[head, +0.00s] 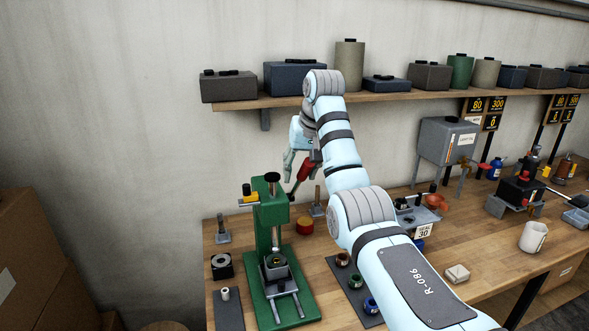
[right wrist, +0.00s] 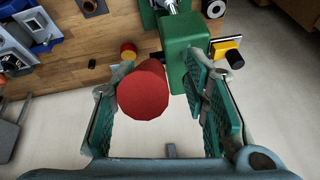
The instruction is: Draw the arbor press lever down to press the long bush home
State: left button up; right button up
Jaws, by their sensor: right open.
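The green arbor press (head: 272,230) stands on the bench at the left in the head view; its green head (right wrist: 187,60) shows in the right wrist view. The press lever has a red grip (head: 305,172), raised beside the press head. Its round red end (right wrist: 142,92) lies between the open fingers of my right gripper (right wrist: 160,105), nearer the left finger. I cannot tell if they touch. In the head view my right gripper (head: 300,160) is partly hidden by my arm. A dark part (head: 276,265) sits under the press ram; the long bush is not clearly distinguishable there. My left gripper is not in view.
A mat with coloured bushes (head: 356,281) lies in front. A shelf (head: 400,96) with boxes runs above.

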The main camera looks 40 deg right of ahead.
jog(key=shift+s+d+r, duration=0.1)
jog(key=shift+s+d, duration=0.05)
jog(key=shift+s, duration=0.25)
jog(key=shift+s+d+r, duration=0.1)
jog(key=shift+s, duration=0.45)
jog(key=shift+c, duration=1.4)
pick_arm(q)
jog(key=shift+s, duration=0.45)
pick_arm(e)
jog(key=shift+a, duration=0.15)
grip_shut()
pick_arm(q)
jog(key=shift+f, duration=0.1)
pick_arm(e)
jog(key=shift+w, duration=0.2)
